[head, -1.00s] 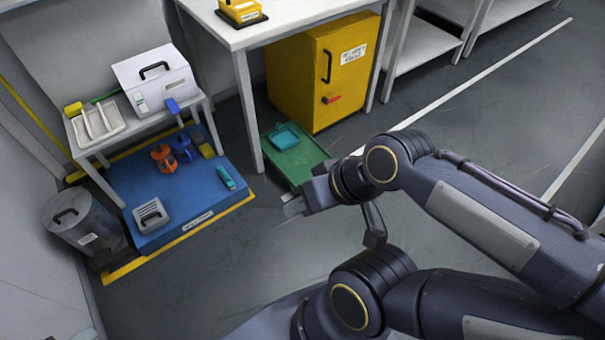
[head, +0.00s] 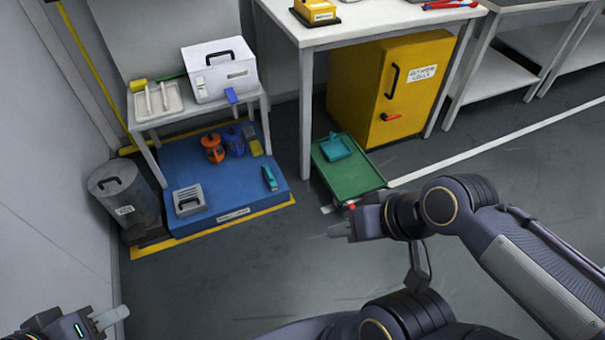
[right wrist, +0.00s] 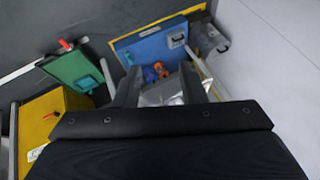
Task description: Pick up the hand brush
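A slim teal item (head: 269,178) lies on the blue platform near its right edge; it may be the hand brush, but it is too small to be sure. A green handle with a yellow block (head: 138,85) lies behind the white tray on the small table and could also be a brush. My right gripper (head: 338,231) is over open floor in front of the green tray, away from both. In the right wrist view its fingers (right wrist: 160,88) stand apart with nothing clearly held. My left gripper (head: 110,319) is at the lower left corner, far from them, its opening unclear.
A green tray (head: 352,180) with a teal dustpan (head: 336,147) lies before the yellow cabinet (head: 385,90). The blue platform (head: 215,190) also bears orange and blue containers and a grey box. A metal bin (head: 125,200) stands left. The middle floor is clear.

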